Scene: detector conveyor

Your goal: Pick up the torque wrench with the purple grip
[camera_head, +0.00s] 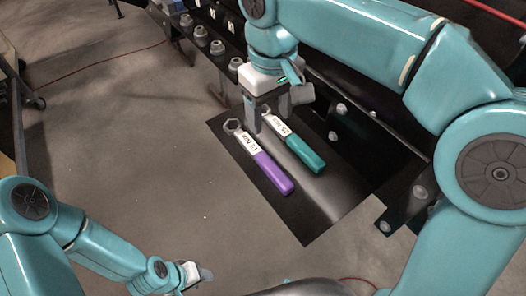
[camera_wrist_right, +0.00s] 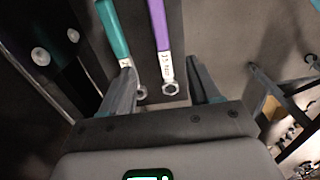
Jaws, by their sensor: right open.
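The torque wrench with the purple grip (camera_head: 273,173) lies on a dark mat (camera_head: 306,222), its ring end away from me. It also shows in the right wrist view (camera_wrist_right: 160,28), its ring between the fingers in the picture. A similar wrench with a teal grip (camera_head: 304,153) lies to its right; it shows in the wrist view too (camera_wrist_right: 114,35). My right gripper (camera_head: 268,120) is open and empty, over the ring ends. One finger overlaps the teal wrench's shaft in the wrist view; I cannot tell if they touch. My left gripper (camera_head: 203,275) is low left, jaws unclear.
A dark rail with several round grey fittings (camera_head: 217,47) runs behind the mat at the upper left. A dark structure with pale bolts (camera_head: 341,108) stands to the right of the mat. The grey floor (camera_head: 120,130) to the left is clear.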

